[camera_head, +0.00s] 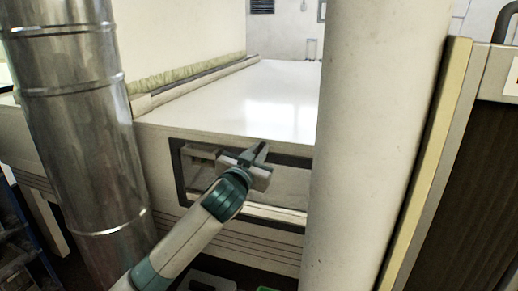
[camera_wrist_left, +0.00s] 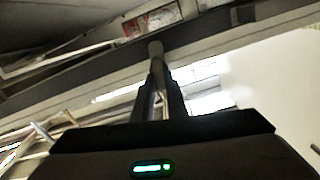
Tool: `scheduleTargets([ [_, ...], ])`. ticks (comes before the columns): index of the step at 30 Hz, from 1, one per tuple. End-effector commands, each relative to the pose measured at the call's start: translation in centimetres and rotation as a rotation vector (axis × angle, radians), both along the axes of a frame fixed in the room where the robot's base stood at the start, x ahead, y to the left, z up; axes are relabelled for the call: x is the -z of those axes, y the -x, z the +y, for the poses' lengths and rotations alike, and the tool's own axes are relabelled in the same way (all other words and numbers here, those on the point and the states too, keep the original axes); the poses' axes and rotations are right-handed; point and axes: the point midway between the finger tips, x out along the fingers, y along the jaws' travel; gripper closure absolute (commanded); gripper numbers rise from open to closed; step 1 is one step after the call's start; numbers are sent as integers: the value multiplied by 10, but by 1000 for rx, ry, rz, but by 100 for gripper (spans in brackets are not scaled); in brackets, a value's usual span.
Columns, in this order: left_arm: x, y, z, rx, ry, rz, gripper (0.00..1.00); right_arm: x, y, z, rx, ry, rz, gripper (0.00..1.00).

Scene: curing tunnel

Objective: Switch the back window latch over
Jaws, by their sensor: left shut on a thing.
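My left gripper (camera_head: 258,155) reaches in from the lower left to the upper edge of a dark-framed window (camera_head: 284,185) in the side of the pale machine. In the left wrist view its two dark fingers (camera_wrist_left: 161,82) are close together on a small greyish latch piece (camera_wrist_left: 156,47), which stands out from a dark frame strip. In the head view the gripper hides the latch, so I cannot tell which way it is turned. My right gripper is not in view.
A shiny metal duct (camera_head: 75,120) stands on the left, near my left arm. A thick white column (camera_head: 375,140) covers the window's right end. The machine's flat white top (camera_head: 245,100) is clear. A dark panel with a cream edge (camera_head: 432,165) stands at the right.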

Motion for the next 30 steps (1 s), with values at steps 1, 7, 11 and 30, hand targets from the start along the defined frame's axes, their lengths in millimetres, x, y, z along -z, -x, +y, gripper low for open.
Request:
scheduleTargets([
  [1,-2,0,0,-1,-34,-11,100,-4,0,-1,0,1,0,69],
  [7,-2,1,-2,0,-203,-67,100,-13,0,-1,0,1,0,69],
  [11,-1,1,-4,0,-322,-105,100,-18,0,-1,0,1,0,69],
  [30,4,3,-9,1,-901,-293,100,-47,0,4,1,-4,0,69],
])
